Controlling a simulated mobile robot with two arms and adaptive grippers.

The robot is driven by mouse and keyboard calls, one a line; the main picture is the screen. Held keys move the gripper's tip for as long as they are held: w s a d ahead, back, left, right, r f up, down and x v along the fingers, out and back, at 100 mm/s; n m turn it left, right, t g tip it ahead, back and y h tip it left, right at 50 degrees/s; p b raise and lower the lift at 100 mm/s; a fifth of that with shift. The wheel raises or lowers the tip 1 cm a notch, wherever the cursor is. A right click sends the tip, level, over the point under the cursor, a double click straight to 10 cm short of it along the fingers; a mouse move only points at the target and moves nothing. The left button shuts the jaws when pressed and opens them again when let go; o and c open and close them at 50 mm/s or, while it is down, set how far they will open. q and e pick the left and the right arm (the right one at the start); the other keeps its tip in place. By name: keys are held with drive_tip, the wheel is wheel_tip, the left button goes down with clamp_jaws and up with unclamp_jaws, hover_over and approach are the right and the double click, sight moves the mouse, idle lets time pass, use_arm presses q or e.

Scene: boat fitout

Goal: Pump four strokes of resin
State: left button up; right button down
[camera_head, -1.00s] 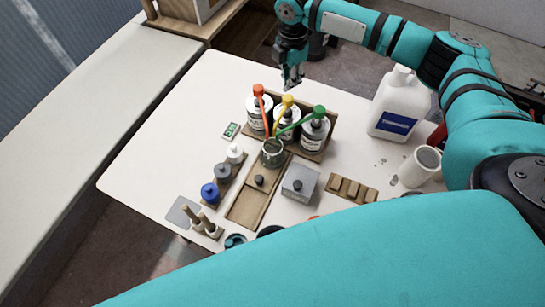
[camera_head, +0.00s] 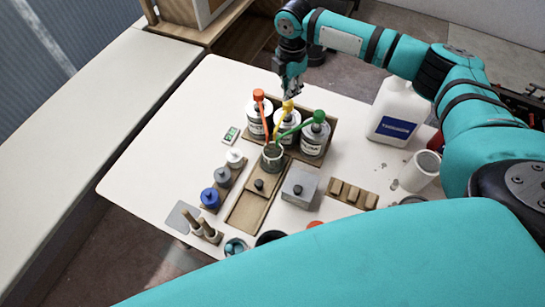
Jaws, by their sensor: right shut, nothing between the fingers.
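Three pump cans stand in a brown rack at the back of the white table. The left can has an orange pump (camera_head: 259,96), the middle one a yellow pump (camera_head: 287,107) and the right one a green pump (camera_head: 318,117). Their spouts lean in toward a small grey cup (camera_head: 273,154) in front of the rack. My right gripper (camera_head: 291,93) is shut and empty, pointing down at the yellow pump's head. I cannot tell whether it touches the head. Which can holds resin is not readable. My left gripper is not in view.
A white jug (camera_head: 398,110) and a white roll (camera_head: 420,170) stand at the right. A grey box (camera_head: 299,186), small blue, grey and white bottles, and a notched wooden block (camera_head: 350,194) are near the cup. My large teal arm link covers the front.

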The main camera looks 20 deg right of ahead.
sight(288, 102)
drive_tip(key=shift+f, duration=0.2)
idle(0.6)
drive_tip(key=shift+f+b, duration=0.55)
drive_tip(key=shift+f, duration=1.7)
drive_tip(key=shift+r, duration=0.2)
drive_tip(key=shift+r+p, duration=2.25)
drive_tip(key=shift+p, duration=0.35)
drive_tip(key=shift+f, duration=0.1)
